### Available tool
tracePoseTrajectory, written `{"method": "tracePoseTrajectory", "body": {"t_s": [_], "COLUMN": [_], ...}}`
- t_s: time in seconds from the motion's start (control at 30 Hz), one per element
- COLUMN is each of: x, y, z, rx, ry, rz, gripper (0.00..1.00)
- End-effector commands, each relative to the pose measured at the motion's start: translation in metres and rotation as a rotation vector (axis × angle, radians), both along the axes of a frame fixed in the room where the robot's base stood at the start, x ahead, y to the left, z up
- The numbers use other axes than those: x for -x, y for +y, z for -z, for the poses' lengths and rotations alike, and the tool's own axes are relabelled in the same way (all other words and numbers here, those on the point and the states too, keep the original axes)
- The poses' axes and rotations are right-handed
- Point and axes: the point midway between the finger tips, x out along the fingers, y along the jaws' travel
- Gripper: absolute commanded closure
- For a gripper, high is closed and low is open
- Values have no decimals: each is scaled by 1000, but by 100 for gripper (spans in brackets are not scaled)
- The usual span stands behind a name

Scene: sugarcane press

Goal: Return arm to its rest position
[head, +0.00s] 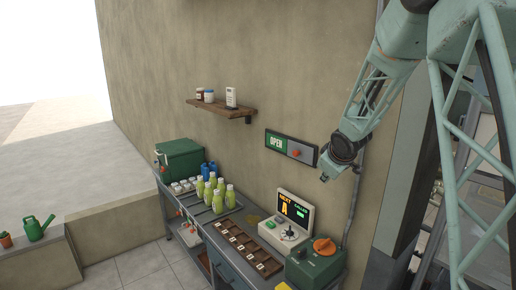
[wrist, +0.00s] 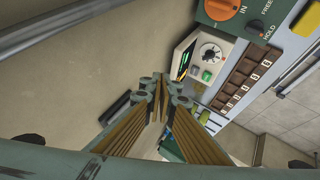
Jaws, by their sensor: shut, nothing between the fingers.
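My gripper (head: 325,178) hangs in the air in front of the wall, above the right end of the workbench, below the end of my raised arm. In the wrist view its two fingers (wrist: 162,88) come together at the tips, with nothing held between them. It touches nothing that I can see. My arm comes down from the upper right of the head view.
The workbench (head: 222,263) holds green bottles (head: 219,193), a green box (head: 180,158), a slotted tray (head: 248,248), a display console (head: 287,220) and a green box with an orange knob (head: 316,262). A shelf (head: 222,109) and OPEN sign (head: 291,147) are on the wall.

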Motion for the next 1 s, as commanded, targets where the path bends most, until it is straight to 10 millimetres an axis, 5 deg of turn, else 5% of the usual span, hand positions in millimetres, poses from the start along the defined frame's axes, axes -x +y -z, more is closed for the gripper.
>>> {"method": "tracePoseTrajectory", "body": {"t_s": [0.43,1.0], "x": [75,186], "y": [-12,-17], "z": [-50,-91], "rx": [-24,-75], "ry": [26,73], "rz": [129,282], "gripper": [100,100]}}
